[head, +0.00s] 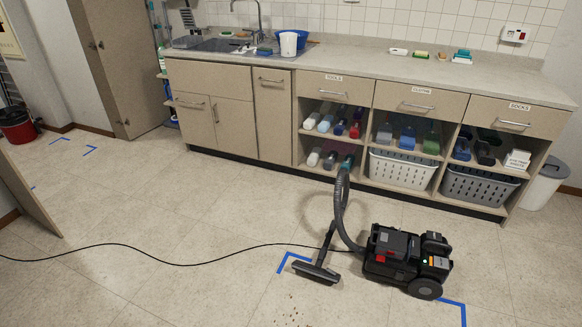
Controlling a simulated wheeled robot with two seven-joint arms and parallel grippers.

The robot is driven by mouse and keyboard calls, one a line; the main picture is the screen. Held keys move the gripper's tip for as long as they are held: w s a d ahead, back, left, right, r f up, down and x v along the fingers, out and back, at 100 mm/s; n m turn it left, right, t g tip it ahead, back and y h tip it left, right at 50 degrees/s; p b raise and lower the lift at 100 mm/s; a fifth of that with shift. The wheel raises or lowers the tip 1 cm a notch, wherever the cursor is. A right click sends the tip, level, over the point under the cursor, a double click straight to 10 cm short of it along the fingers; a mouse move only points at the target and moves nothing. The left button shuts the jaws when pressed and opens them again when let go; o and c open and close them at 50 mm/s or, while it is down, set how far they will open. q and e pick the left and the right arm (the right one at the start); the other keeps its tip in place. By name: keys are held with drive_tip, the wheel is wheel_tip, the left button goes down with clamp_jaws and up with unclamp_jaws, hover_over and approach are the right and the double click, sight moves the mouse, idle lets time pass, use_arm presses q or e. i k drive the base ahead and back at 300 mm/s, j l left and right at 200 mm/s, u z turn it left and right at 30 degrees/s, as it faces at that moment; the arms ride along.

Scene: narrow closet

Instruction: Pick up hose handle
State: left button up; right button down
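A black canister vacuum cleaner (405,258) stands on the floor at the lower right. Its grey ribbed hose (341,205) rises from the body to a dark teal hose handle (347,162) at the top. The handle appears in front of the lower cabinet shelf; I cannot tell how far it is from the cabinet. A dark wand runs down to the flat floor head (316,271), which rests on the floor. Neither of my grippers is in view.
A counter cabinet (235,115) with open shelves and laundry baskets (402,170) runs behind the vacuum. A black cord (130,252) crosses the floor from the left. Blue tape corners mark the floor. A white bin (546,185) stands right. The left and middle floor is mostly free.

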sight(332, 228)
drive_tip(key=i+j+u, duration=0.4)
drive_tip(key=i, duration=0.2)
drive_tip(key=i+u, duration=0.4)
drive_tip(key=i, duration=0.2)
drive_tip(key=i+j+z, duration=0.1)
drive_tip(key=i+z, duration=0.3)
drive_tip(key=i+j+z, duration=0.3)
drive_tip(key=i+z, duration=0.15)
drive_tip(key=i, duration=0.05)
